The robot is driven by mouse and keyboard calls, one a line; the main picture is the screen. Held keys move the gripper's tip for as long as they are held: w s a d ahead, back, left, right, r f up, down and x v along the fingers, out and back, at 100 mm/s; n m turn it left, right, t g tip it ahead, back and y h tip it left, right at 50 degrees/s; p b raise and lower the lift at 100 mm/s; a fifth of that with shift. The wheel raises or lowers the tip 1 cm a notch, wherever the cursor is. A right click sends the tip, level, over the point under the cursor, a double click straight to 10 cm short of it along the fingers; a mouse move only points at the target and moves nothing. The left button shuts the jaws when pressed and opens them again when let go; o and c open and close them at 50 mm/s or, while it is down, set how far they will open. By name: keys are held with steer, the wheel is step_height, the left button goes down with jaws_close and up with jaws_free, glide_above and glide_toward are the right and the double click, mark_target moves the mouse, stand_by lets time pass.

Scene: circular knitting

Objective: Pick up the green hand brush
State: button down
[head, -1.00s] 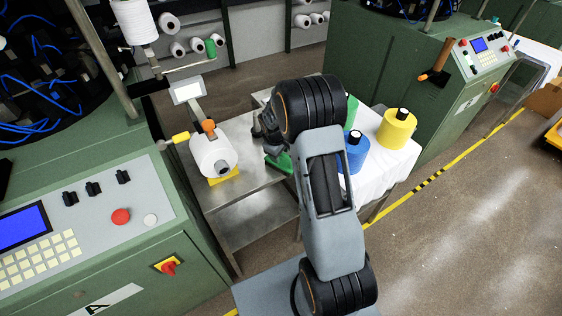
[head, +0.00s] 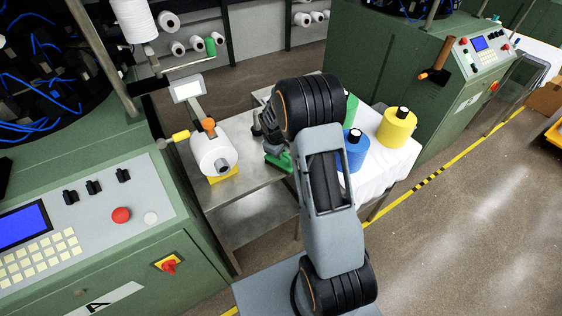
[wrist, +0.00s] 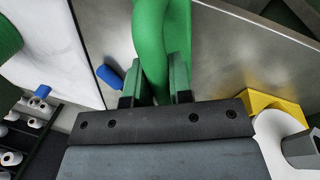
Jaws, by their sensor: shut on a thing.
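The green hand brush (wrist: 163,35) runs up between my fingers in the wrist view, and its far end is cut off by the top edge. My gripper (wrist: 156,85) is shut on it, with one finger on each side. In the head view a green part of the brush (head: 279,161) shows at the left of my arm, over the metal table. The rest is hidden behind the arm. I cannot tell whether the brush is touching the table.
A blue cone (head: 353,152) and a yellow cone (head: 397,127) stand on the white cloth (head: 387,160) at the right. A green machine (head: 100,220) borders the left side.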

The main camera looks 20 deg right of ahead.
steer(key=shift+r, duration=0.1)
steer(key=shift+r, duration=0.55)
steer(key=s+a+r+b, duration=0.2)
steer(key=s+r+b, duration=0.1)
steer(key=s+r, duration=0.8)
steer(key=shift+s+r+b, duration=0.35)
steer(key=shift+s+b, duration=0.05)
steer(key=shift+s, duration=1.05)
steer(key=c, duration=1.5)
jaws_free()
jaws_close()
